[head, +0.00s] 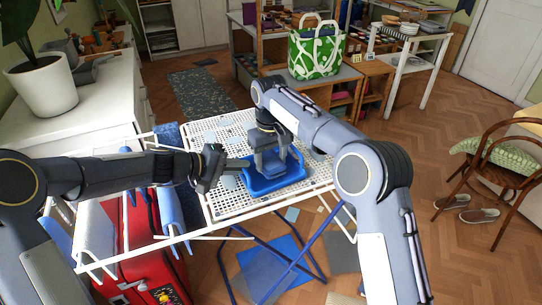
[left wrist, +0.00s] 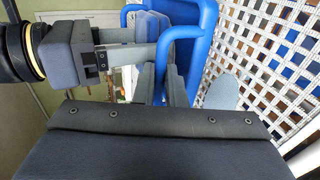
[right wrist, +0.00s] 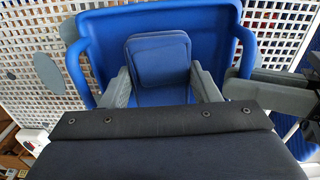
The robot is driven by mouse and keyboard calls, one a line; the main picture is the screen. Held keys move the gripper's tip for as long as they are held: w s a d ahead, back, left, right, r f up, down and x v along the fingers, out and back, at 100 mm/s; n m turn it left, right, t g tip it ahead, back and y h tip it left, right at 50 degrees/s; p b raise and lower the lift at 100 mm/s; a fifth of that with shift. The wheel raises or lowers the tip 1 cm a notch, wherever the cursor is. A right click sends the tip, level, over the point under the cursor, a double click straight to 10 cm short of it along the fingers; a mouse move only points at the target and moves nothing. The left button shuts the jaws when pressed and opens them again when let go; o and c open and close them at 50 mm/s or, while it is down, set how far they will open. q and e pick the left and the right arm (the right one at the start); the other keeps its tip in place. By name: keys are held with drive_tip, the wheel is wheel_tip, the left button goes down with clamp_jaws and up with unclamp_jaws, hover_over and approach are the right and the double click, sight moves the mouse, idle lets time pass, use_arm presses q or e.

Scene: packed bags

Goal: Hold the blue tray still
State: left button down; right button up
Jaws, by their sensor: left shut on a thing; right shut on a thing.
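The blue tray (head: 290,177) lies on a white perforated tabletop. It has looped handles on its sides. My left gripper (head: 238,165) is shut on the tray's near-left handle; in the left wrist view the handle (left wrist: 163,55) runs between its fingers. My right gripper (head: 270,160) reaches down over the tray and is shut on a small dark blue padded block (right wrist: 158,60). In the right wrist view the block is between its fingers, inside the tray's outline. I cannot tell whether the block touches the tray floor.
The perforated tabletop (head: 225,130) has free room around the tray, with a few flat grey-blue pieces on it. A white rack (head: 170,238) and a red case (head: 155,250) stand at the left. A green-and-white bag (head: 316,55) stands behind.

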drive_tip(key=shift+f, duration=0.75)
idle(0.5)
